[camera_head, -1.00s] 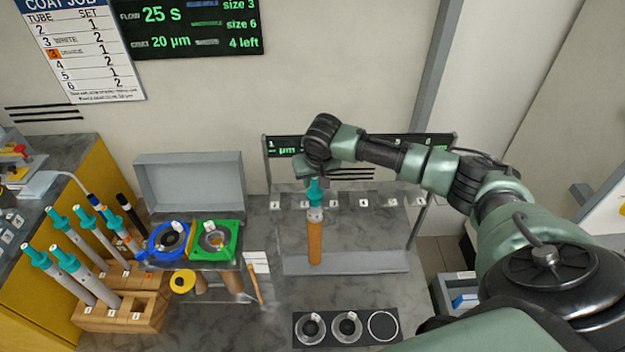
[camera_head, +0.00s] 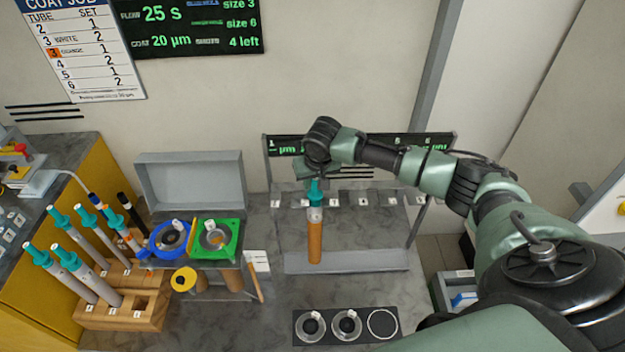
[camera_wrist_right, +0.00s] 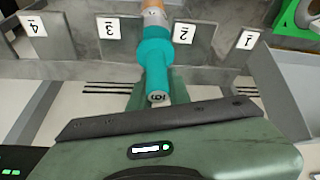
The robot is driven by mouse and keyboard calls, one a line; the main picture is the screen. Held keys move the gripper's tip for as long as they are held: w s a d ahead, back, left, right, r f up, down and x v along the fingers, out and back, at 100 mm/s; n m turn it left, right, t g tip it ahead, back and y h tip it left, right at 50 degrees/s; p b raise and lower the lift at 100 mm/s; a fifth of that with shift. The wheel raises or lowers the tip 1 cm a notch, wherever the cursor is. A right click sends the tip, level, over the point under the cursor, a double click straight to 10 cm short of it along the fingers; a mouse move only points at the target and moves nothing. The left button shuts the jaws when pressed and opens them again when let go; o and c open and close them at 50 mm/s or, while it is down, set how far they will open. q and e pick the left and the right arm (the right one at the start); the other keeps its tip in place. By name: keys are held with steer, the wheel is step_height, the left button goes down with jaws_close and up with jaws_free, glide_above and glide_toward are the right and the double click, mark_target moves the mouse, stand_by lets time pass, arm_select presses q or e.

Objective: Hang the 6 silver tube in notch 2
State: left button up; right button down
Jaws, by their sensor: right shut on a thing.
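My right gripper (camera_head: 312,172) is shut on the teal cap of a tube (camera_head: 315,240), which hangs upright at the hanging rack (camera_head: 345,262). The tube has a pale silver upper band and an orange-brown lower part. In the right wrist view the teal cap (camera_wrist_right: 155,62) points toward my gripper (camera_wrist_right: 160,100), and the tube lies between the tags 3 (camera_wrist_right: 108,28) and 2 (camera_wrist_right: 184,33). I cannot tell whether it rests in the notch. The number on its cap end is too small to read surely. My left gripper is not in view.
A wooden block (camera_head: 150,318) at the left holds several teal-capped silver tubes. A blue ring (camera_head: 168,240) and a green square fixture (camera_head: 214,240) stand left of the rack. A black tray (camera_head: 346,341) with round places lies in front. The rack's other notches look empty.

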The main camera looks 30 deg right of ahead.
mark_target(316, 179)
steer(key=c, duration=1.3)
jaws_free()
steer(key=shift+o, duration=0.2)
steer(key=v, duration=0.7)
steer(key=shift+s+r+b, duration=0.1)
steer(key=shift+r+b, duration=0.2)
steer(key=shift+r, duration=0.1)
